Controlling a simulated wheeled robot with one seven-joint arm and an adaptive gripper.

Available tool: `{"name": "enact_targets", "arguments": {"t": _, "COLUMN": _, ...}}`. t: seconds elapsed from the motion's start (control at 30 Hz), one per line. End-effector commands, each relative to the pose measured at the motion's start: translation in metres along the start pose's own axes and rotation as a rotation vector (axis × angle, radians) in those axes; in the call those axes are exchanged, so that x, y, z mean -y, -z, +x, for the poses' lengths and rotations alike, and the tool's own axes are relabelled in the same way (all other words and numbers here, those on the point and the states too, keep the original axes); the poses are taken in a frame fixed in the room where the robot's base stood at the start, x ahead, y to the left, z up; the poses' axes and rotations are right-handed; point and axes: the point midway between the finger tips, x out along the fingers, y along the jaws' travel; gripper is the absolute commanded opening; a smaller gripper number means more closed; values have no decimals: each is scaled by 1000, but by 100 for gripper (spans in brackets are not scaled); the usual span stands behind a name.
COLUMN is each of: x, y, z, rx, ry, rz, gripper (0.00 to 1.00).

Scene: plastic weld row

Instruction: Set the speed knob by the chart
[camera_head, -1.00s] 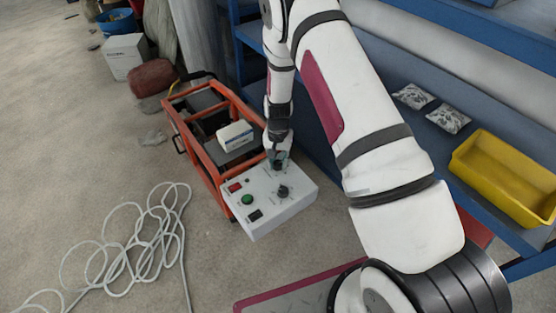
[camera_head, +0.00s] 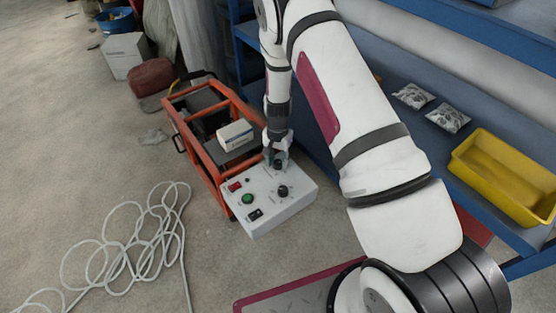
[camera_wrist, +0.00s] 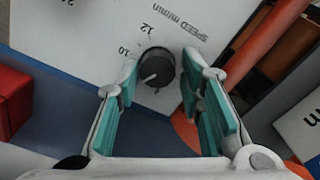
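The control box (camera_head: 262,213) has a white top with two black knobs, a green button and a red switch. My gripper (camera_head: 277,158) is over its far edge, at the far knob (camera_head: 279,165). The near knob (camera_head: 283,191) is free. I cannot make out a chart.
The box adjoins an orange-framed machine (camera_head: 203,148) with a white carton (camera_head: 235,134) on it. A blue shelf with a yellow bin (camera_head: 506,177) and two bags stands on the right. A coiled white hose (camera_head: 130,240) lies on the floor at left.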

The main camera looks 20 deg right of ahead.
Motion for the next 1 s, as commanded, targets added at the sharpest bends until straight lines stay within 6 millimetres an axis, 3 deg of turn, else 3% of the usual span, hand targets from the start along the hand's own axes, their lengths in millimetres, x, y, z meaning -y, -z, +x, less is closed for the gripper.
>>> {"name": "enact_targets", "arguments": {"t": 0.33, "x": -1, "y": -1, "z": -1, "rx": 3, "ry": -3, "rz": 0, "gripper": 47}}
{"name": "enact_targets", "arguments": {"t": 0.47, "x": -1, "y": -1, "z": -10, "rx": 3, "ry": -3, "rz": -1, "gripper": 47}}
{"name": "enact_targets", "arguments": {"t": 1.0, "x": 0, "y": -1, "z": -106, "rx": 1, "ry": -1, "rz": -1, "gripper": 47}}
